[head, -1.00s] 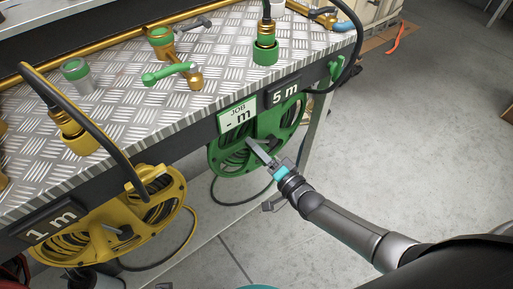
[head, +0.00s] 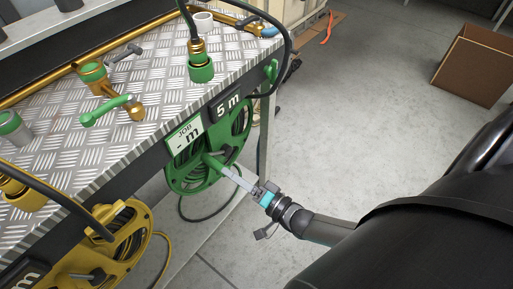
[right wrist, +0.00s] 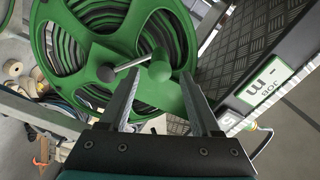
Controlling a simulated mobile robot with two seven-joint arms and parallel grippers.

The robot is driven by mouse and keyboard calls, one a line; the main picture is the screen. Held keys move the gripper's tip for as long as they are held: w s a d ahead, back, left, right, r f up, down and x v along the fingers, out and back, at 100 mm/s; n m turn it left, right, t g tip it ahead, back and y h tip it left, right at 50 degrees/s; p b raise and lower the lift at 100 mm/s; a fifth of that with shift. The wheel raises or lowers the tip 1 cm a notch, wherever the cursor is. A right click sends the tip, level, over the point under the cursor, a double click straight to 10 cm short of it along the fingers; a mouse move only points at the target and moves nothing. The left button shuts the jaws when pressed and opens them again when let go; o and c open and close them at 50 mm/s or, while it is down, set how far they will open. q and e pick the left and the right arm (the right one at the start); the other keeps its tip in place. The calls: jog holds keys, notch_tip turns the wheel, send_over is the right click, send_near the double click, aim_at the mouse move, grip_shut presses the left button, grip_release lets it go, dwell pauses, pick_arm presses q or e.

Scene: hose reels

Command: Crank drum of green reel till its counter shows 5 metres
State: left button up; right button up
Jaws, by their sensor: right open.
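The green reel (head: 190,180) hangs under the front edge of the bench. Its dark counter plate (head: 228,106) reads "5 m", and the white and green job card (head: 186,136) beside it reads "- m". My right gripper (head: 213,164) reaches the front of the drum. In the right wrist view the drum (right wrist: 67,62) fills the upper left. The crank's green knob (right wrist: 159,68) stands between the open, spread fingertips of my right gripper (right wrist: 161,78); contact cannot be told. A metal crank rod (right wrist: 130,66) runs from the hub to the knob. My left gripper is not in view.
A yellow reel (head: 110,250) hangs to the left. Brass and green hose fittings (head: 201,68) stand on the checkered metal bench top (head: 150,70). A dark hose loops over the bench's right corner. A cardboard box (head: 477,65) stands on open floor at right.

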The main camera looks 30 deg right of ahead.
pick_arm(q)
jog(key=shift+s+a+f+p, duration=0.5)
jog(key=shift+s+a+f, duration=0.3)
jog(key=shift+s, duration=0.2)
pick_arm(e)
jog(key=v, duration=0.7)
jog(key=shift+s, duration=0.15)
